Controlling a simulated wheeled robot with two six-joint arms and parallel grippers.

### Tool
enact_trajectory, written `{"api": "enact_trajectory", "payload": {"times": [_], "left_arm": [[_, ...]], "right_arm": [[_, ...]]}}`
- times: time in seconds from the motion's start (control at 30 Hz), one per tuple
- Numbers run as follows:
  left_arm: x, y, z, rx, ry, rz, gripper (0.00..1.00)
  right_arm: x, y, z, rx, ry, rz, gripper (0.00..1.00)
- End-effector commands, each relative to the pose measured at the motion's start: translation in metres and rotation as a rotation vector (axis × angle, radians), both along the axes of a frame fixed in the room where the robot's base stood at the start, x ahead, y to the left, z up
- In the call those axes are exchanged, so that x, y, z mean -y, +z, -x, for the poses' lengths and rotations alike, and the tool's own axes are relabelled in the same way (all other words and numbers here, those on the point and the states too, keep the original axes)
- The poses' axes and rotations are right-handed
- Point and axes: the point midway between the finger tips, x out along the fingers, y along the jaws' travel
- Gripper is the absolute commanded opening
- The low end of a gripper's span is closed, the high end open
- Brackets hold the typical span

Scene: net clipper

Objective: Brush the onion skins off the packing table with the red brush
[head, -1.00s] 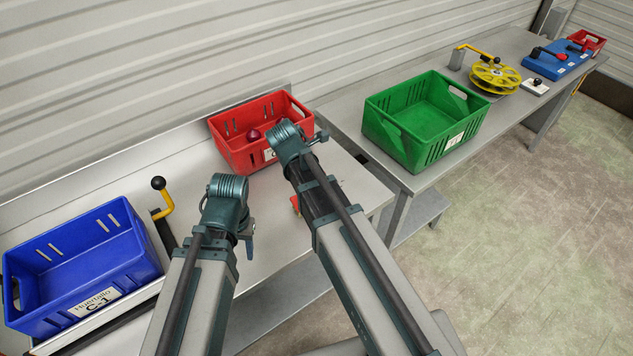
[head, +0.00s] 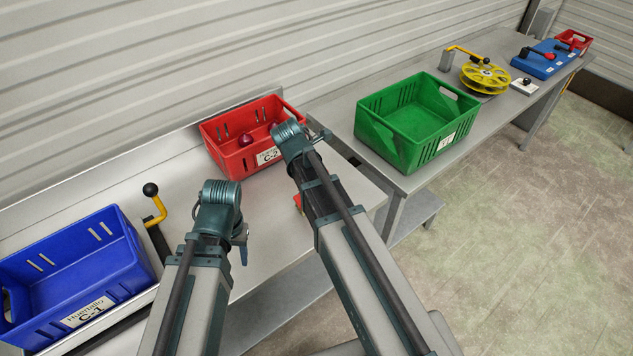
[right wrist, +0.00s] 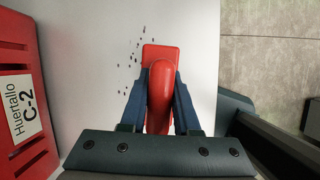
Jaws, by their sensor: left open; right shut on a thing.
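The red brush (right wrist: 162,52) is in my right gripper (right wrist: 160,84), whose dark blue fingers are shut on its handle. In the head view only a sliver of red, probably the brush (head: 298,201), shows beside my right arm. The onion skins (right wrist: 131,60) appear as several small dark specks on the pale packing table (right wrist: 90,60), just left of the brush head. In the head view the packing table (head: 265,225) is grey, and no skins can be made out there. My left gripper (head: 241,245) is open and empty over the table, partly hidden by its wrist.
A red crate (head: 225,157) with a red onion (head: 245,139) stands at the table's back; its C-2 side (right wrist: 20,95) is close left of my right gripper. A blue crate (head: 80,285) and a yellow-handled lever (head: 155,207) are at left. A green crate (head: 385,130) stands on another table.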

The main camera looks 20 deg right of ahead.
Motion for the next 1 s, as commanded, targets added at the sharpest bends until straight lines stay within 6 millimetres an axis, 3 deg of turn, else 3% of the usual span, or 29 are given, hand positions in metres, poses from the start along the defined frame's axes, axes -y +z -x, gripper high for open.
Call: {"api": "enact_trajectory", "payload": {"times": [0.5,0.77,1.0], "left_arm": [[0.0,-0.003,0.0,0.0,0.0,0.0,0.5],[0.0,-0.003,0.0,0.0,0.0,0.0,0.5],[0.0,-0.002,0.0,0.0,0.0,0.0,0.5]], "right_arm": [[0.031,-0.003,-0.011,0.0,-0.001,0.0,0.0],[0.034,-0.003,-0.012,0.0,-0.001,0.0,0.0],[0.049,-0.002,-0.018,0.001,-0.002,0.0,0.0]]}}
